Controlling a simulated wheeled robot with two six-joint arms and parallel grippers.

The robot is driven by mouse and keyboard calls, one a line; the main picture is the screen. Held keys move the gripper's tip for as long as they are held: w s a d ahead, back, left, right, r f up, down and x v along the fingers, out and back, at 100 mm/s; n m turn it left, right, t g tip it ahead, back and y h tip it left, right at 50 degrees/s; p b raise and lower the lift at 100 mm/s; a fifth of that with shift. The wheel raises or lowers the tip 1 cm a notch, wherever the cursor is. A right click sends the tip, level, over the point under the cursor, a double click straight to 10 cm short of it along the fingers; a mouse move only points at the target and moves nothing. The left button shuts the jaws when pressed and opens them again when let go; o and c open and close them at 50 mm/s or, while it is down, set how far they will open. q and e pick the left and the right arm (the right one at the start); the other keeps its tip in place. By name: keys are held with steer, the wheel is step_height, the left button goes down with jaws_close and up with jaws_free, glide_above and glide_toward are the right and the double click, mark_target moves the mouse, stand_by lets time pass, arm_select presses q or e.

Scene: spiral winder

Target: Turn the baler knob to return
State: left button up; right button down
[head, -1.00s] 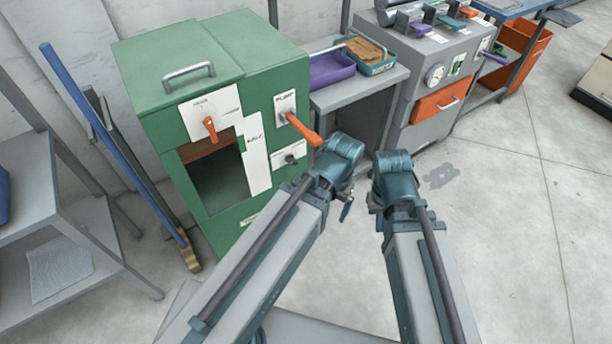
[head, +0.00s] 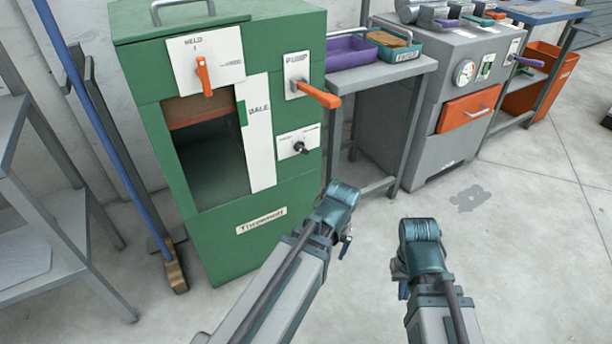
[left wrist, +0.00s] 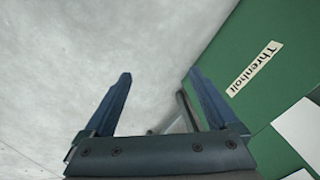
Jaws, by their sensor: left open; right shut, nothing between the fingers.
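The green baler (head: 240,220) stands left of centre in the head view. Its small black knob (head: 301,148) sits on a white plate at the lower right of the front and shows clear of my arms. My left gripper (head: 345,238) is below and right of the knob, apart from it. In the left wrist view the left gripper (left wrist: 160,78) is open and empty, with the baler's green side and name label (left wrist: 257,68) to its right. My right gripper (head: 403,288) is farther right over the floor, small in view, shut and empty.
Above the knob are an orange lever (head: 318,94) and another orange handle (head: 204,78). A grey table (head: 385,80) with purple and teal trays stands right of the baler, then a grey machine (head: 430,130). A shelf (head: 60,240) is at left. Floor in front is clear.

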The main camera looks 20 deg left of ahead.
arm_select(q)
steer(key=w+a+f+n+t+y+b, duration=0.2)
steer(key=w+a+f+y+b, duration=0.25)
steer(key=a+f+b, duration=0.3)
steer(key=w+d+r+t+y, duration=0.1)
steer(key=w+r+t+y, duration=0.3)
steer(key=r, duration=0.5)
steer(key=w+d+r+t+y+b, duration=0.1)
steer(key=w+r+t+y, duration=0.3)
steer(key=r, duration=0.5)
steer(key=shift+w+d, duration=0.25)
steer(key=shift+w, duration=0.8)
arm_select(e)
step_height(320, 180, down, 11)
steer(key=shift+f, duration=0.2)
arm_select(q)
steer(key=shift+w+a+y, duration=0.1)
steer(key=shift+y, duration=0.15)
arm_select(e)
steer(key=shift+a, duration=0.1)
